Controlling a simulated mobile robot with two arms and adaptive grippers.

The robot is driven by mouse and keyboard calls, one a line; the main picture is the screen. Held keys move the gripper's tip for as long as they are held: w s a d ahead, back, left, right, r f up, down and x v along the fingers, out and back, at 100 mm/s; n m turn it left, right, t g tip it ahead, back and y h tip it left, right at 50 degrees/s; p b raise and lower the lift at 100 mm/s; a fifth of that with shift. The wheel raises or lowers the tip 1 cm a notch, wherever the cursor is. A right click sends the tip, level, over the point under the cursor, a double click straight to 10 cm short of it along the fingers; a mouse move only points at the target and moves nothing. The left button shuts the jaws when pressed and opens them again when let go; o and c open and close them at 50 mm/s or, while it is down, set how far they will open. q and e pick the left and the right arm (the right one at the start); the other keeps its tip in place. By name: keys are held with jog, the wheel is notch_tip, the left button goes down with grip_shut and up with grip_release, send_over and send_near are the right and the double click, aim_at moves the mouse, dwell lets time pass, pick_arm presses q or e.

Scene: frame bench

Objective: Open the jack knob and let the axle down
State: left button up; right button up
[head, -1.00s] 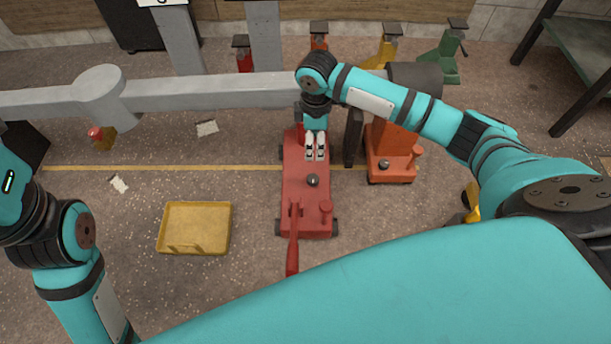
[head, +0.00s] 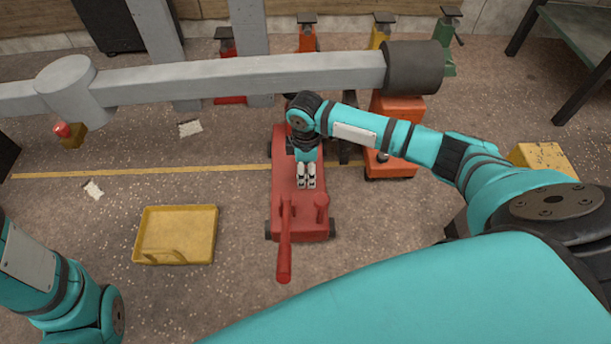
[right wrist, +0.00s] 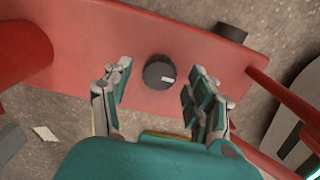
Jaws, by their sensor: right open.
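The red floor jack (head: 290,232) stands on the floor with its handle toward me. My right gripper (head: 306,184) points down over the jack's body and hides its knob in the head view. In the right wrist view the round black knob (right wrist: 159,72) with a pale mark lies between the spread fingers of the right gripper (right wrist: 160,85). The fingers are open, with visible gaps on both sides of the knob. The grey axle (head: 230,78) with a dark hub crosses above the far end of the jack. My left gripper is out of view.
An orange jack (head: 392,165) stands right of the red one. A yellow tray (head: 148,225) lies on the floor to the left. Several coloured stands line the back. A dark-legged table (head: 585,50) is at the far right. Floor between tray and jack is clear.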

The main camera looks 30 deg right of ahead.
jog(key=shift+f, duration=0.35)
jog(key=shift+c, duration=0.4)
